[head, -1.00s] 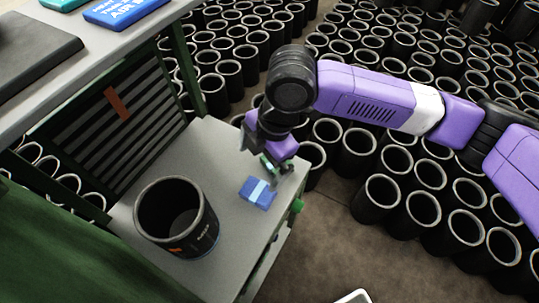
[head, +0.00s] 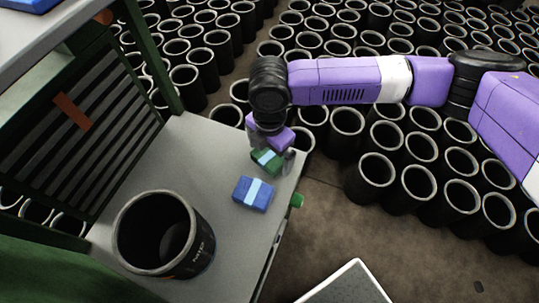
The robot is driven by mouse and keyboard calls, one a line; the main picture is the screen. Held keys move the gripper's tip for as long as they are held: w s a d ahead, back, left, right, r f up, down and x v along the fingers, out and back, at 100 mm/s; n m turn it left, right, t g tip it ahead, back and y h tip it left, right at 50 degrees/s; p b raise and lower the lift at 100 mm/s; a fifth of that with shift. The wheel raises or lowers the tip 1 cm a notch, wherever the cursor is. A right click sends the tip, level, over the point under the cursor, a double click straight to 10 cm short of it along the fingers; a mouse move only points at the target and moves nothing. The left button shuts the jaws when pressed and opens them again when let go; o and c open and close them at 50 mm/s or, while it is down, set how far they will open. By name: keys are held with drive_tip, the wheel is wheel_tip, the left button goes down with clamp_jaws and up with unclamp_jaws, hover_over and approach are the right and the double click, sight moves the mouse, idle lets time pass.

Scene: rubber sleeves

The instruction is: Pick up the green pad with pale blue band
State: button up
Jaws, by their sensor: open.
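The green pad with pale blue band (head: 266,160) is in the head view, at the far right part of the grey bench top. My gripper (head: 270,152) is directly above and behind it, pointing down, with the jaws open. One finger shows at the pad's right side; the other is mostly hidden. I cannot tell whether the fingers touch the pad. A blue pad with a pale blue band (head: 254,194) lies just in front of the green one, nearer the camera.
A large black sleeve (head: 165,235) stands on the bench (head: 205,150) at the front left. A dark slatted panel (head: 75,120) and green posts rise on the left. Several black sleeves (head: 378,180) crowd the floor behind and right. A white-edged object (head: 345,284) shows at the bottom.

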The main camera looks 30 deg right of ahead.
sight(270, 155)
drive_tip(key=shift+f, duration=0.5)
drive_tip(key=c, duration=1.4)
drive_tip(key=shift+c, duration=0.2)
drive_tip(key=shift+r, duration=0.1)
wheel_tip(270, 155, up, 20)
drive_tip(key=p, duration=1.4)
